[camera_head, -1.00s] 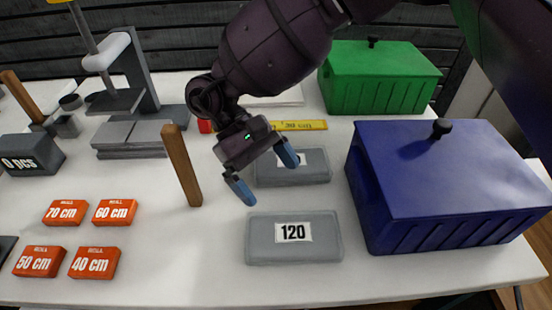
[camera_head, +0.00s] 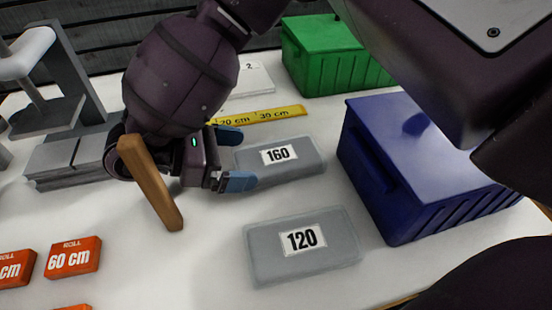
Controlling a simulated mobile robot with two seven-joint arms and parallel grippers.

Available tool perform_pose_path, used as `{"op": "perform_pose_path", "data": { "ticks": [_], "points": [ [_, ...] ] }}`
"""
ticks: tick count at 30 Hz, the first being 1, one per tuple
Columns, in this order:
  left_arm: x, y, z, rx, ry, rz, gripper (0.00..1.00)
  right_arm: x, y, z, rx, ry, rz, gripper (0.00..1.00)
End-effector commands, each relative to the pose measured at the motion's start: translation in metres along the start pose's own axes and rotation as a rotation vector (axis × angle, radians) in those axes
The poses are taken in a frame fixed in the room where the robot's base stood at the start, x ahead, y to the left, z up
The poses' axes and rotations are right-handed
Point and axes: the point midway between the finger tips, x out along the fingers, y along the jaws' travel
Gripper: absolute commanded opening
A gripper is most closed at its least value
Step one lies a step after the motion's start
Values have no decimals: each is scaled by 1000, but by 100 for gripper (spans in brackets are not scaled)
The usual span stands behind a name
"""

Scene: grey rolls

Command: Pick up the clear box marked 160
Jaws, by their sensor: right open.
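The clear box marked 160 (camera_head: 300,168) looks grey and lies flat on the white table, left of the blue box. My right gripper (camera_head: 236,160) is open, with its blue fingertips at the left end of the 160 box. One fingertip is near its upper left corner and the other near its lower left corner. I cannot tell whether they touch it. A similar box marked 120 (camera_head: 270,256) lies in front of it. My left gripper is not in view.
A wooden stick (camera_head: 150,183) stands tilted just in front of my right gripper. A blue lidded box (camera_head: 420,165) stands to the right, a green box (camera_head: 335,60) at the back. A yellow ruler (camera_head: 262,116) lies behind the 160 box. Orange blocks (camera_head: 73,258) lie at the front left.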

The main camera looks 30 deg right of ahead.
Motion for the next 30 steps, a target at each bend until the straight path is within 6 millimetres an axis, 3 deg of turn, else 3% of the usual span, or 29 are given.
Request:
{"op": "perform_pose_path", "data": {
  "ticks": [7, 17, 24, 30],
  "points": [
    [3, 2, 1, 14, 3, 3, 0, 32, 0, -2, -5, -1, -5, 100],
    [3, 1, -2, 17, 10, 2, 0, 37, 0, 0, 1, 0, -2, 100],
    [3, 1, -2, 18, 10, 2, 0, 37, 0, 0, 0, 0, -2, 66],
    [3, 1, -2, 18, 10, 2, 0, 37, 0, 0, 0, 0, -2, 66]
  ]
}}
